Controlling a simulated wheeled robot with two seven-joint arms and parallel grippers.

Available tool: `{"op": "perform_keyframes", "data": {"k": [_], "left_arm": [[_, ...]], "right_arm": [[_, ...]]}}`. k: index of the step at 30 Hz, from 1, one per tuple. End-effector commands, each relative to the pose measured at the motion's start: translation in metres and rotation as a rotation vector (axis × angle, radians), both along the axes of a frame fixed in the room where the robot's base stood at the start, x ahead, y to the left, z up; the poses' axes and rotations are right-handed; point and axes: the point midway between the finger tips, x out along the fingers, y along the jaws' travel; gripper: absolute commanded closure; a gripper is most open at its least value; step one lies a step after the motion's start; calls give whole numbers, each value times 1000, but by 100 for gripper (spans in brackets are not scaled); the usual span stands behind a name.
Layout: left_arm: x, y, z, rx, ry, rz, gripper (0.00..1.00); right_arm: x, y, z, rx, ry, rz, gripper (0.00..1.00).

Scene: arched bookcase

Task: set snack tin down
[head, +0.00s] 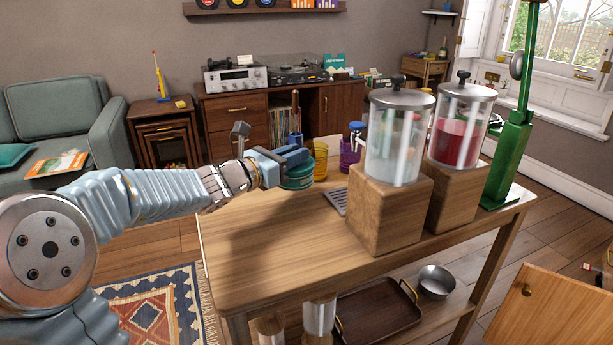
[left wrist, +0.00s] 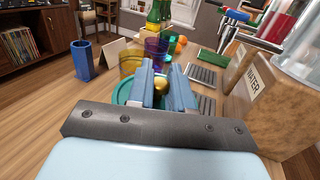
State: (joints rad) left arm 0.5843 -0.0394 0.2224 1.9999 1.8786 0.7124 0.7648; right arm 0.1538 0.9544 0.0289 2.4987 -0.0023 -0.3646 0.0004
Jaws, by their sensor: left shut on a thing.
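The snack tin is a round teal-green tin (head: 298,180) at the far left part of the wooden table (head: 270,262). In the left wrist view its green lid (left wrist: 122,92) shows, with a gold knob (left wrist: 161,88) between my fingers. My left gripper (head: 292,158) reaches in over the tin and is shut on its knob; the blue fingers also show in the left wrist view (left wrist: 164,88). The gripper hides part of the tin. I cannot tell whether the tin's base touches the table. My right gripper is not in view.
Close behind the tin stand a yellow glass (head: 319,160), a purple glass (head: 349,156) and a blue cup (left wrist: 82,62). To the right are a slotted drip tray (head: 336,202) and two drink dispensers on wooden blocks (head: 388,215). The table's near left is bare.

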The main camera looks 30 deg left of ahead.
Motion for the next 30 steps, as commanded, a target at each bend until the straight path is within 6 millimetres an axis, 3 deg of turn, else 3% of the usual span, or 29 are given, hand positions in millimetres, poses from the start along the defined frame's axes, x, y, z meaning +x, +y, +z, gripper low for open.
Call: {"op": "perform_keyframes", "data": {"k": [7,20,21,25,26,30], "left_arm": [[0,0,-43,-2,4,0,100],[0,0,-51,0,0,0,100],[0,0,-51,0,1,0,78],[0,0,-50,0,1,0,58],[0,0,-50,0,1,0,55],[0,0,-50,0,1,0,55]], "right_arm": [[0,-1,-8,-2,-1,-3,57],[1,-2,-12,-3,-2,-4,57],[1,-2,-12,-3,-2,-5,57],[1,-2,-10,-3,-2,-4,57],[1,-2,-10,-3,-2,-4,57],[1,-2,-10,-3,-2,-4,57]]}}
